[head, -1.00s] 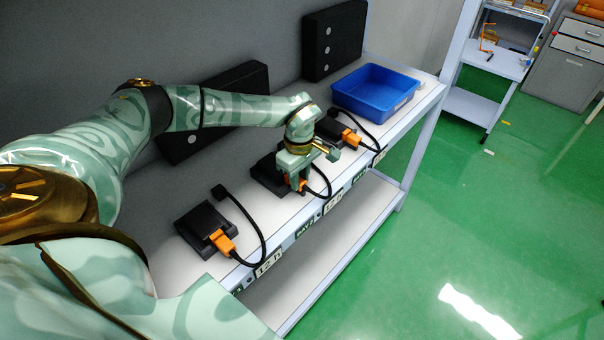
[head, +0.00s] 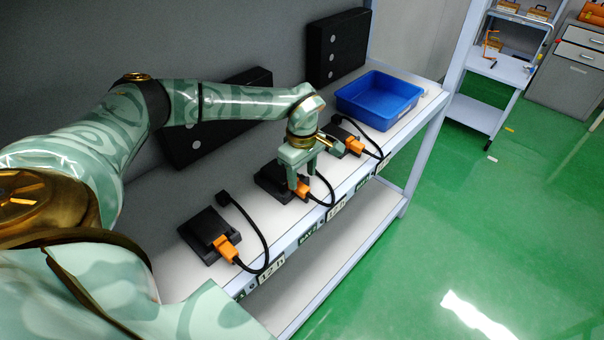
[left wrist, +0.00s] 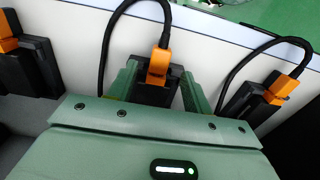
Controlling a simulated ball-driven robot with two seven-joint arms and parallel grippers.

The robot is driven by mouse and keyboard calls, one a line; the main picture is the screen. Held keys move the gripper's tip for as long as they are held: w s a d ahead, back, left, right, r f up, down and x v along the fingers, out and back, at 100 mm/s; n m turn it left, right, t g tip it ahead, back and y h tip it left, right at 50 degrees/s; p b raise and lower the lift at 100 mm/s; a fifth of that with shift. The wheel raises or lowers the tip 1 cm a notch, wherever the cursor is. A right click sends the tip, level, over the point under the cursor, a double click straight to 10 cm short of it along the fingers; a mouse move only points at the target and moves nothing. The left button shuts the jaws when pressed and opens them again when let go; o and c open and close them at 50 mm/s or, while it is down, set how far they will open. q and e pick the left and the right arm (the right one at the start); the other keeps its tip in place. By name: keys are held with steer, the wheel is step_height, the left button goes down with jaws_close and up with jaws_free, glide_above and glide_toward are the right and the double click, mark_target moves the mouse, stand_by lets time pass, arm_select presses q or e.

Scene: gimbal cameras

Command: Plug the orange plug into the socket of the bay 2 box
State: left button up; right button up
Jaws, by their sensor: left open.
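Three black boxes stand in a row on the shelf. The middle box (head: 268,180), taken as bay 2, has an orange plug (head: 303,191) at its front edge, with a black cable looping from it. The plug appears seated in the box, though contact depth is hard to tell. My left gripper (head: 302,174) is open just above this plug. In the left wrist view the middle plug (left wrist: 158,66) lies between the spread fingers, near the middle box (left wrist: 153,94). My right gripper is not in view.
The near box (head: 207,232) and far box (head: 342,135) each have an orange plug and black cable. A blue bin (head: 378,103) stands at the shelf's far end. Dark panels (head: 335,45) stand along the back. Green floor (head: 480,230) lies open in front.

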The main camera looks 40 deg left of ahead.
mark_target(302, 187)
arm_select(q)
step_height(302, 187, up, 13)
steer(key=p, duration=0.1)
steer(key=shift+f, duration=0.2)
stand_by(0.5)
